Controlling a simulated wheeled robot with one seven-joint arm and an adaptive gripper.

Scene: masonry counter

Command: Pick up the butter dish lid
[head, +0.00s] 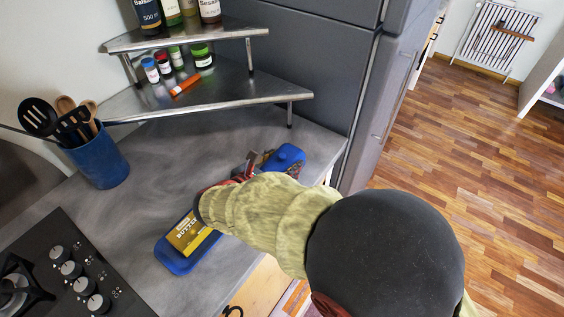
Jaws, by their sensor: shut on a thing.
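The blue butter dish lid (288,154) is at the far end of my arm, near the right edge of the grey counter. My gripper (266,162) is shut on the lid's near left part; the fingers are partly hidden by the arm. I cannot tell whether the lid touches the counter or hangs just above it. The blue butter dish base (172,263) lies on the counter to the lower left, uncovered. A yellow butter pack (186,233) sits in it, partly covered by my arm.
A two-tier metal corner shelf (215,92) with jars and bottles stands behind. A blue utensil holder (100,162) is at the left. A black hob (75,270) with knobs is at the lower left. A grey fridge (330,60) rises beyond the lid. The middle counter is clear.

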